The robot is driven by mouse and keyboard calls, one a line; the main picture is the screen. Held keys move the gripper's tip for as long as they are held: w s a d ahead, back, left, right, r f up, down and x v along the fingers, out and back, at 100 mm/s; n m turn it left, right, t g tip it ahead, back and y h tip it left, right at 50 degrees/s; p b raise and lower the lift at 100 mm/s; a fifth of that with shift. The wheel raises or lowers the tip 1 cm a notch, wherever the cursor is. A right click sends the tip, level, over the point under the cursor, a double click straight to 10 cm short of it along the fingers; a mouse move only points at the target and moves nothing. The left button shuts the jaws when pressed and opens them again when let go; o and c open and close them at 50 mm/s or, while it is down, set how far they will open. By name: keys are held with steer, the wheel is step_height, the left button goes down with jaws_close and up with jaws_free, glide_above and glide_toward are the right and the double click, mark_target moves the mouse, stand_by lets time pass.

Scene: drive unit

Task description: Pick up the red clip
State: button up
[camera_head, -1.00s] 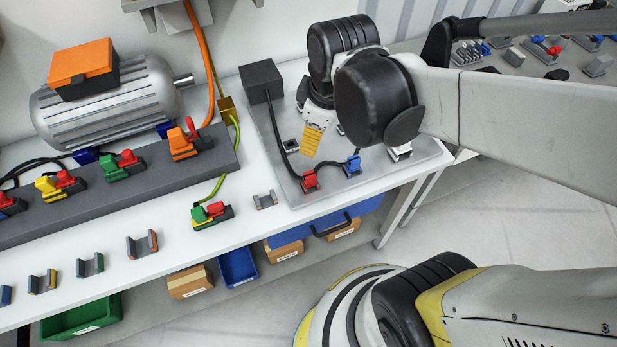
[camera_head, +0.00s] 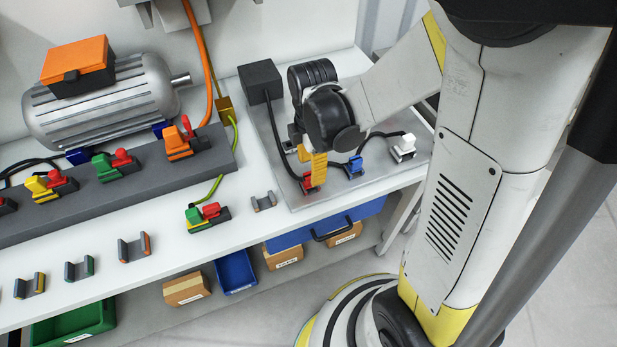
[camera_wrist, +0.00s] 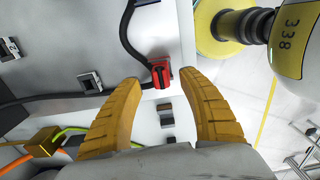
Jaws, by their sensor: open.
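The red clip (camera_head: 308,182) sits on the grey plate (camera_head: 285,195) near its front edge, at the end of a black cable. My gripper (camera_head: 314,165) is right above it in the head view and partly covers it. In the wrist view the red clip (camera_wrist: 161,74) shows just beyond and between the two yellow fingertips (camera_wrist: 160,92). The fingers are spread apart with nothing between them. I cannot tell the exact height of the fingers above the clip.
A blue clip (camera_head: 354,166) and a white clip (camera_head: 403,147) stand to the right on the same plate. A black box (camera_head: 261,81) stands at the back. A grey holder (camera_head: 264,201) and a green-red connector (camera_head: 208,217) lie to the left on the white table.

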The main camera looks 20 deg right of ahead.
step_height(320, 180, down, 4)
steer(key=shift+f+b, duration=0.1)
steer(key=shift+b, duration=0.55)
jaws_close()
steer(key=shift+r, duration=0.2)
step_height(320, 180, up, 4)
steer(key=shift+r+p, duration=0.2)
steer(key=shift+p, duration=0.9)
steer(key=s+d+r+p, duration=0.3)
steer(key=s+d+r, duration=0.3)
steer(key=d, duration=0.4)
steer(key=shift+r, duration=0.2)
